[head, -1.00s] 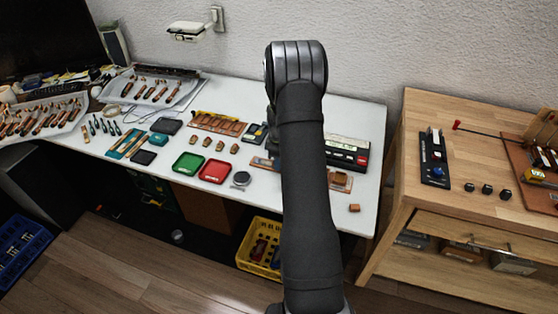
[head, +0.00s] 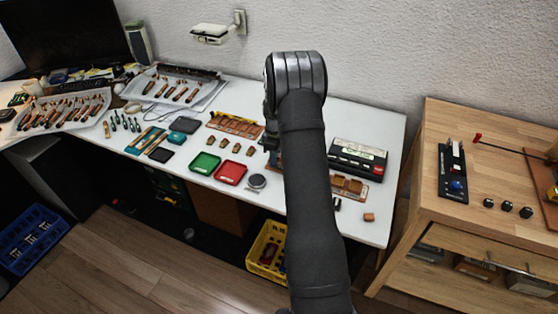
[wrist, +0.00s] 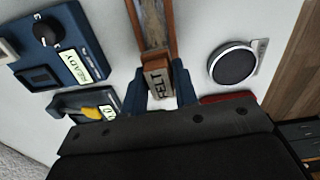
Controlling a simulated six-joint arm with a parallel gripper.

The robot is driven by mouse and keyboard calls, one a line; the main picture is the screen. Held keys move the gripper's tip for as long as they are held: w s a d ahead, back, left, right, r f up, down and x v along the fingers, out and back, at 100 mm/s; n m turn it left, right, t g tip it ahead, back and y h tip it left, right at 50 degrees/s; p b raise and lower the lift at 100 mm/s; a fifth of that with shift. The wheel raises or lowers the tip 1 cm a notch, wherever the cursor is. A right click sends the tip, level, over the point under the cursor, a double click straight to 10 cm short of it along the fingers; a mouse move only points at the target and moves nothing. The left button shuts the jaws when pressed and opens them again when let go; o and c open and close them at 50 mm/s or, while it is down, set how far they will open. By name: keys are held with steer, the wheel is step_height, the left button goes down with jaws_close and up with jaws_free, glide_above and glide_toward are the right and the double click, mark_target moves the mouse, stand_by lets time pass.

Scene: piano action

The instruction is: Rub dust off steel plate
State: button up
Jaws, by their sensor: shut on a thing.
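My gripper (wrist: 160,90) has its dark blue fingers shut on a small brown block marked FELT (wrist: 159,82) in the wrist view. A grey, steel-looking plate (wrist: 152,22) in a long wooden frame runs from the top edge of that view toward the block. The block is at the near end of the frame; I cannot tell whether it touches the plate. Dust on the plate cannot be made out. In the head view my arm hides most of the gripper and the plate.
In the wrist view a round dark disc (wrist: 232,65) lies right of the frame, and a blue unit marked READY (wrist: 62,45) lies left. In the head view, green (head: 205,163) and red (head: 230,173) trays and a black box (head: 357,158) share the white bench (head: 395,150).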

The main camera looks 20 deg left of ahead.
steer(key=shift+r, duration=3)
steer(key=s+d+r, duration=0.1)
steer(key=s+d, duration=0.4)
steer(key=d, duration=0.3)
steer(key=s+d, duration=0.5)
steer(key=d, duration=0.4)
steer(key=shift+m, duration=0.4)
steer(key=a+f, duration=0.2)
steer(key=a, duration=0.1)
steer(key=a+f, duration=0.2)
steer(key=a, duration=0.2)
steer(key=a+f, duration=0.2)
steer(key=a, duration=0.2)
steer(key=shift+w, duration=0.15)
steer(key=shift+a+f, duration=0.1)
steer(key=shift+f, duration=1.95)
steer(key=shift+f, duration=0.35)
